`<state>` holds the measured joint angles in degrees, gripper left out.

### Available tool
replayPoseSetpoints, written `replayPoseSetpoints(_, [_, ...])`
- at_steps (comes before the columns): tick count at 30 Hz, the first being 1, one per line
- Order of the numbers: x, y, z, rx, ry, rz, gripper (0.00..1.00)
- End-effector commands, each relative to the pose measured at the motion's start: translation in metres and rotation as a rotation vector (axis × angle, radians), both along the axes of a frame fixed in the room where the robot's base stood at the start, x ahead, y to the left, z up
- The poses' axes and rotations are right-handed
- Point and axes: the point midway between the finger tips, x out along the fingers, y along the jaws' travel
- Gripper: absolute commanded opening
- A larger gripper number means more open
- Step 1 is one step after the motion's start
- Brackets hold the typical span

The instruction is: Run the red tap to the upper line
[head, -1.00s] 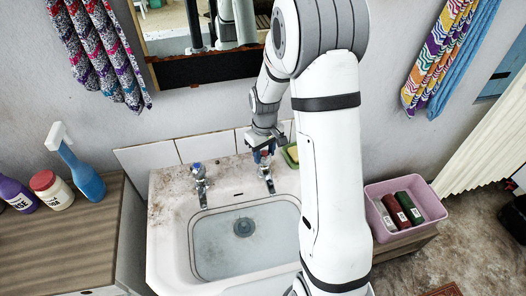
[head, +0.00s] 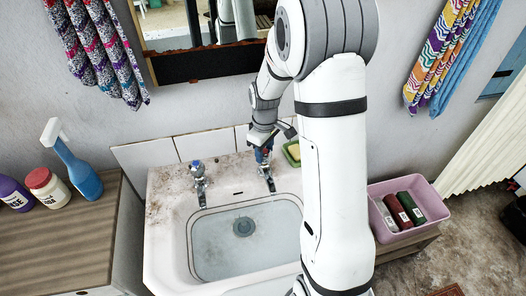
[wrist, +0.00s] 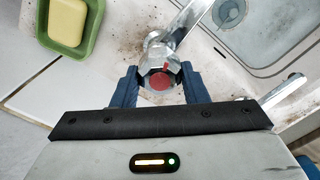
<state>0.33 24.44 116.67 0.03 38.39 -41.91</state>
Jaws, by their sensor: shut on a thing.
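The red tap (head: 267,178) is the right one of two chrome taps on the back ledge of the white washtrough (head: 160,240). Its red-capped handle (wrist: 160,81) sits between the blue fingers of my gripper (wrist: 160,85) in the wrist view. My gripper (head: 263,154) is shut on this handle from above. The blue-capped tap (head: 198,178) stands to the left, apart from my gripper. The basin shows a round drain (head: 243,227) at its bottom.
A green dish (head: 291,153) with yellow soap sits just right of my gripper; the soap (wrist: 69,22) shows in the wrist view. A wooden counter (head: 60,245) with several bottles is at left. A mirror hangs above.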

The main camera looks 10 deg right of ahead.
Motion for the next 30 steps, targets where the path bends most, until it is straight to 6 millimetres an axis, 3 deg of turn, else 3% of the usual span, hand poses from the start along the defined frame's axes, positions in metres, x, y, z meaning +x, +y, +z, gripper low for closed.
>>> replayPoseSetpoints(12, [0.0009, -0.0008, 0.0, -0.001, -0.003, 0.202, 0.17])
replayPoseSetpoints(28, [0.0012, -0.0009, 0.0011, -0.002, -0.003, 0.231, 0.17])
replayPoseSetpoints(29, [0.0013, -0.001, 0.0011, -0.002, -0.003, 0.231, 0.42])
replayPoseSetpoints(30, [0.0014, -0.0009, 0.0011, -0.001, -0.004, 0.231, 0.45])
